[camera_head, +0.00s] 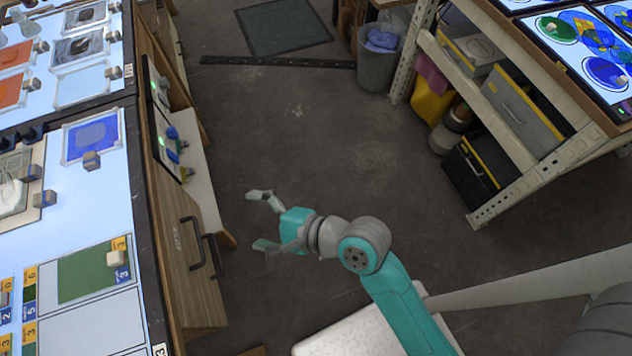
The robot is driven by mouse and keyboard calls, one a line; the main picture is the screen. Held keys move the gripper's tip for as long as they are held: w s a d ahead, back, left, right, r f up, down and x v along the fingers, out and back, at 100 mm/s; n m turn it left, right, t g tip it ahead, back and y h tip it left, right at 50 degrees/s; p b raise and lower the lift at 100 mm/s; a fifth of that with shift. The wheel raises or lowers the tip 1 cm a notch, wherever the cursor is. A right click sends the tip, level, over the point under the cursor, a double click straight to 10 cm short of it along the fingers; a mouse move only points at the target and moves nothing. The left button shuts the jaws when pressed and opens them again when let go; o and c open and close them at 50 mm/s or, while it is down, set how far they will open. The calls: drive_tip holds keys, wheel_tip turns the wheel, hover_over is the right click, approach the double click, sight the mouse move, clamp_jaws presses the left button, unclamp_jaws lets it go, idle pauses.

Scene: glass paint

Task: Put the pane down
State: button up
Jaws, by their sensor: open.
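My gripper (257,220) is open, its two fingers spread, with nothing between them. It is over the floor, right of the lit worktable (95,215) and apart from it. Several panes lie on the table. A green pane (82,277) with a pale block (116,258) at its right side lies in a marked cell near the front. A blue pane (88,134) with a grey block (92,160) at its lower edge lies farther back. Orange panes (12,92) are at the far left, partly cut off. I cannot tell which pane the task means.
A drawer cabinet with a dark handle (193,245) and a small shelf with blue items (173,140) stand along the table's right side. A shelf rack (505,175) with boxes and a grey bin (378,68) stand at right. The floor (290,120) between is clear.

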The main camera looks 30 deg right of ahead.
drive_tip(key=s+d+f+n+t+h, duration=0.2)
drive_tip(key=s+d+f+n+h, duration=0.1)
drive_tip(key=s+d, duration=0.3)
drive_tip(key=s+d+f+n+t+h, duration=0.25)
drive_tip(key=s+d+n+h, duration=0.2)
drive_tip(key=d, duration=0.25)
drive_tip(key=s+d+r+n+h, duration=0.1)
drive_tip(key=s+d+r+n, duration=0.1)
drive_tip(key=s+n, duration=0.3)
drive_tip(key=s+d+r+n+h, duration=0.1)
drive_tip(key=s+d+r+n, duration=0.1)
drive_tip(key=s, duration=0.6)
drive_tip(key=d+n, duration=0.1)
drive_tip(key=n, duration=0.1)
drive_tip(key=shift+s+r+n+t, duration=0.15)
drive_tip(key=shift+r+n+t, duration=0.15)
drive_tip(key=shift+n+t, duration=0.05)
